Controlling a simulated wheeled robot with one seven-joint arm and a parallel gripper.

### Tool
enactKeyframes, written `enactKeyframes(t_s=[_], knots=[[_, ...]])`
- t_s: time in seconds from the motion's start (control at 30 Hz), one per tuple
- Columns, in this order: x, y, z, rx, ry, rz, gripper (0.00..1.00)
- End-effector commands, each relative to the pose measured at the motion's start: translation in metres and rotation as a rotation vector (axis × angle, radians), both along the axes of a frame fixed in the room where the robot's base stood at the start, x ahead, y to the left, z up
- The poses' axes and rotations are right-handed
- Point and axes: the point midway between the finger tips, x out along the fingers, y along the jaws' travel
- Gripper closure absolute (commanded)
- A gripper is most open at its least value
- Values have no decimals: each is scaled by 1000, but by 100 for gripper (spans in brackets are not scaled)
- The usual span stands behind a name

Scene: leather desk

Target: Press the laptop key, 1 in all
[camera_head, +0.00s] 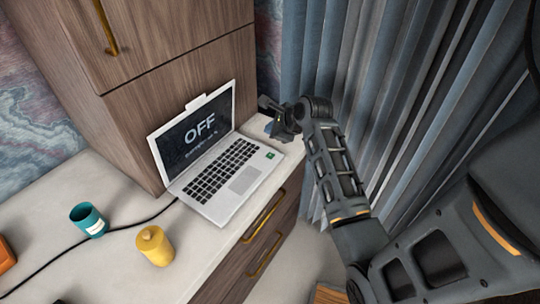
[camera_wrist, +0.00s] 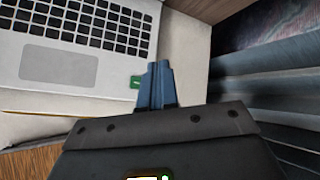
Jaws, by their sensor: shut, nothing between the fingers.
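The open laptop (camera_head: 238,200) stands on the desk, its screen (camera_head: 198,130) reading "OFF" above smaller text I cannot read. A small green key (camera_head: 270,155) sits at the right front corner of its keyboard deck. In the wrist view the green key (camera_wrist: 135,82) lies just left of my fingertips, at the edge of the laptop deck (camera_wrist: 115,75). My gripper (camera_head: 275,136) is beside the laptop's right side. In the wrist view my gripper (camera_wrist: 160,66) has its two blue-grey fingers together and empty. Its height above the desk is hard to tell.
A wooden cabinet (camera_head: 175,60) stands behind the laptop and curtains (camera_head: 390,70) hang at the right. A teal mug (camera_head: 88,220), a yellow container (camera_head: 154,246) and a black cable (camera_head: 60,255) are on the left of the desk. Drawers with brass handles (camera_head: 263,249) lie below the front edge.

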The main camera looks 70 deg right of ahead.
Motion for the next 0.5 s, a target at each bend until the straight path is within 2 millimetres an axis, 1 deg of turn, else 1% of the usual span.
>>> enactKeyframes(t_s=[0.13, 0.5], knots=[[-1, 0, -20, 0, 0, 0, 100], [-1, 0, -58, -1, 1, -1, 100]])
